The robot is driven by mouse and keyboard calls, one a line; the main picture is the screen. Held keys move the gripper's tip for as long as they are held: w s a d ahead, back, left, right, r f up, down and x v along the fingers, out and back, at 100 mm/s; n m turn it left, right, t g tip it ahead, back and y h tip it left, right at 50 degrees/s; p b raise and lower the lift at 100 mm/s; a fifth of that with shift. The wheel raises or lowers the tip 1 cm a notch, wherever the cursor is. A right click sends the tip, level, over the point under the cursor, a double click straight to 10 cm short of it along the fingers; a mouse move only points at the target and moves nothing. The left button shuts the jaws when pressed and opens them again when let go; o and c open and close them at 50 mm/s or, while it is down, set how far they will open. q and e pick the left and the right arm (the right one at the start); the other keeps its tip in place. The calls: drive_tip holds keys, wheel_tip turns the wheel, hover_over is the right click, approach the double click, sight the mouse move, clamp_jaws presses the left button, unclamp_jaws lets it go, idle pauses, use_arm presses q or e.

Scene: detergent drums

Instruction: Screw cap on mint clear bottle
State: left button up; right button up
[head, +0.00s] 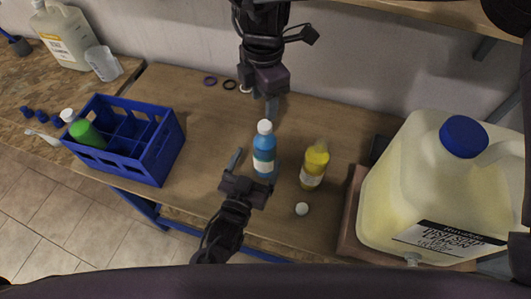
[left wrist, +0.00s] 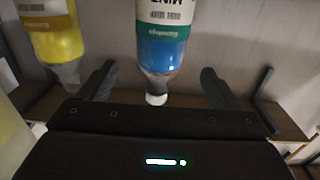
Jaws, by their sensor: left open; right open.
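The mint bottle (head: 264,160) stands upright on the bench, with blue liquid and a label reading "MINT" in the left wrist view (left wrist: 165,50). A white cap (head: 265,127) sits on its neck; it also shows in the left wrist view (left wrist: 156,99). I cannot tell how tight it is. My left gripper (head: 255,167) is open, its fingers on either side of the bottle's lower part, apparently apart from it. My right gripper (head: 272,107) is open, just behind and above the cap, pointing down; its fingers are seen nearly edge-on.
A yellow bottle (head: 314,168) without a cap stands right of the mint bottle. A loose white cap (head: 301,208) lies in front of it. A large drum (head: 420,190) fills the right. A blue crate (head: 150,157) holds a green item (head: 87,134). Small rings (head: 229,85) lie near the wall.

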sight(267, 138)
use_arm(q)
drive_tip(key=shift+w, duration=0.2)
use_arm(e)
drive_tip(key=shift+w, duration=0.1)
use_arm(q)
drive_tip(key=x, duration=0.6)
drive_tip(key=shift+w+d, duration=0.15)
drive_tip(key=shift+w, duration=0.25)
use_arm(e)
drive_tip(key=shift+w+d+f, duration=0.1)
drive_tip(key=shift+w+f, duration=0.05)
drive_tip(key=shift+w, duration=0.05)
use_arm(q)
drive_tip(key=shift+w+d+f, duration=0.15)
drive_tip(key=shift+w+d, duration=0.1)
drive_tip(key=shift+w, duration=0.4)
use_arm(e)
drive_tip(key=shift+w, duration=0.1)
use_arm(q)
drive_tip(key=shift+s, duration=0.1)
drive_tip(key=shift+c, duration=0.5)
